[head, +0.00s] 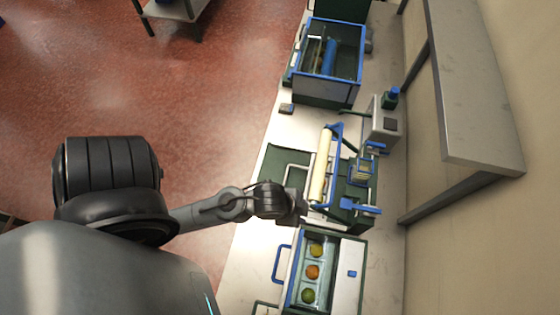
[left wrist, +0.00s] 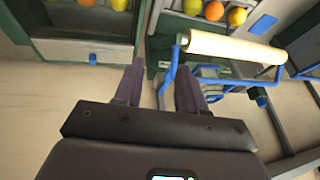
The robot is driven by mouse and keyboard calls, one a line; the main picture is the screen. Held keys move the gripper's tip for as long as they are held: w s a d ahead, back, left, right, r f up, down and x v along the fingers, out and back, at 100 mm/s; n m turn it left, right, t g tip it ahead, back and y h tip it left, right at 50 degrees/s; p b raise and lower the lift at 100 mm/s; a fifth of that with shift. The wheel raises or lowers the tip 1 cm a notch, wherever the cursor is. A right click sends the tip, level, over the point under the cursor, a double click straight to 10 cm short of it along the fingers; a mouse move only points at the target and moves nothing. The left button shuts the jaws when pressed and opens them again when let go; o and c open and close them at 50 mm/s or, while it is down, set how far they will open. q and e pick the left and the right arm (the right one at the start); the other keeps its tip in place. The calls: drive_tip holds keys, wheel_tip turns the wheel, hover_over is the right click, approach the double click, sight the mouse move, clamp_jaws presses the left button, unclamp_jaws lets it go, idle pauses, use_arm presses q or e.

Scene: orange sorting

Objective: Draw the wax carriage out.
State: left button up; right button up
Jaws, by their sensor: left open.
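What looks like the wax carriage is a blue frame with a long cream roller (head: 321,165). It stands on the bench over a dark green base. The roller also shows in the left wrist view (left wrist: 235,47), with blue bars below it. My left gripper (head: 302,209) is at the near end of the roller, by the blue frame. My right gripper is not in view.
A green tray (head: 298,295) holding green and orange fruit has a blue handle (head: 281,264) and lies nearer me. A blue-rimmed bin (head: 310,101) stands at the far end. A grey shelf (head: 470,90) overhangs the wall side.

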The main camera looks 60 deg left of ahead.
use_arm(q)
wheel_tip(320, 180, down, 4)
drive_tip(key=w+d+m, duration=0.1)
drive_tip(key=d+m, duration=0.1)
drive_tip(key=m, duration=0.2)
drive_tip(key=m+g+b, duration=0.3)
drive_tip(key=m+b, duration=0.5)
drive_tip(key=m, duration=0.7)
approach(287, 172)
drive_tip(key=shift+h, duration=0.3)
drive_tip(key=x, duration=0.8)
drive_tip(key=shift+a, duration=0.2)
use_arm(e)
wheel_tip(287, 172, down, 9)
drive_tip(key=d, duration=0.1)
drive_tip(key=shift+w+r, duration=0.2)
